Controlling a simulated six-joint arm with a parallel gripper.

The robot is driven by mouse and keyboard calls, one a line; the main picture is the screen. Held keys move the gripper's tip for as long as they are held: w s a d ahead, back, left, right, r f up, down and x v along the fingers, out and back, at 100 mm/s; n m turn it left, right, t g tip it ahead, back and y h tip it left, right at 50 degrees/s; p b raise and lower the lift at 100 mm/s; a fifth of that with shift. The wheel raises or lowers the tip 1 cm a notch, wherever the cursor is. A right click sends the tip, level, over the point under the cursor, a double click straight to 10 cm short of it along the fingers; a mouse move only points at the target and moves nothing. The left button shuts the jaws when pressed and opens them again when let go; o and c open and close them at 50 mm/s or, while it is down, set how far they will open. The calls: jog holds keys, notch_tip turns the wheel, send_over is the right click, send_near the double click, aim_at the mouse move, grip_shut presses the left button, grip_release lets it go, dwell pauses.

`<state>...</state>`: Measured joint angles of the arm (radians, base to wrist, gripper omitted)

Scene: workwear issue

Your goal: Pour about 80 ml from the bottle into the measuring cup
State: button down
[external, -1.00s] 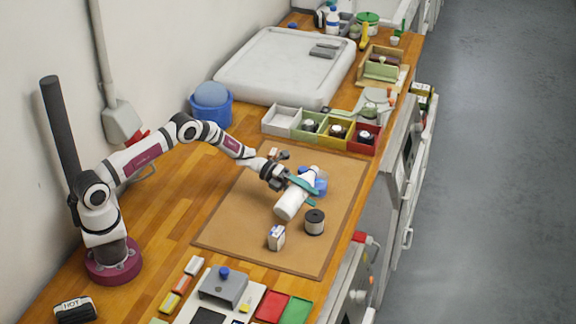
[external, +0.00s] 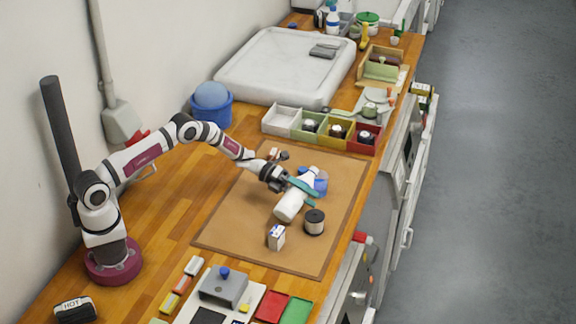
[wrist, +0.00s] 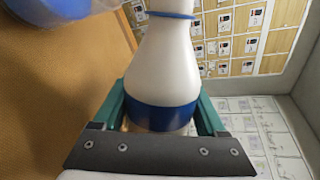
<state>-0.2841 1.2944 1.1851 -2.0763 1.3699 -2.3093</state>
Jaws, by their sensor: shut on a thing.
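My gripper (external: 302,190) has teal fingers and is shut on the white bottle (external: 290,207), above the brown mat. The bottle is tilted well over, its wide end toward the front left and its narrow end by the measuring cup. In the wrist view the bottle (wrist: 165,65) has a blue band between the fingers and a blue ring at its neck. The measuring cup (external: 320,183) looks blue and stands on the mat just behind the bottle, partly hidden. A blue shape at the top left of the wrist view seems to be it. I cannot see whether liquid is flowing.
A black-topped jar (external: 314,222) and a small white box (external: 277,237) stand on the brown mat (external: 235,225) in front of the bottle. A row of coloured bins (external: 283,121) lies behind. The mat's left part is clear.

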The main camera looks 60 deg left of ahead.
aim_at(311, 185)
dwell(0.9)
jog(key=shift+w+a+f+m, duration=0.1)
jog(key=shift+w+m, duration=0.05)
jog(key=shift+m, duration=0.25)
jog(key=m, duration=0.1)
jog(key=w+r+m+t, duration=0.1)
jog(key=m, duration=0.1)
jog(key=a+r+m+t, duration=0.1)
jog(key=shift+w+r, duration=0.25)
jog(key=shift+w, duration=0.15)
jog(key=m, duration=0.3)
jog(key=shift+s+d+r+t, duration=0.1)
jog(key=shift+s+r+t, duration=0.1)
jog(key=shift+r+t, duration=0.2)
jog(key=m, duration=0.2)
jog(key=m+t, duration=0.1)
jog(key=m, duration=0.1)
jog(key=shift+s+d+r+b, duration=0.1)
jog(key=shift+s+b, duration=0.1)
jog(key=shift+b, duration=0.1)
dwell(1.0)
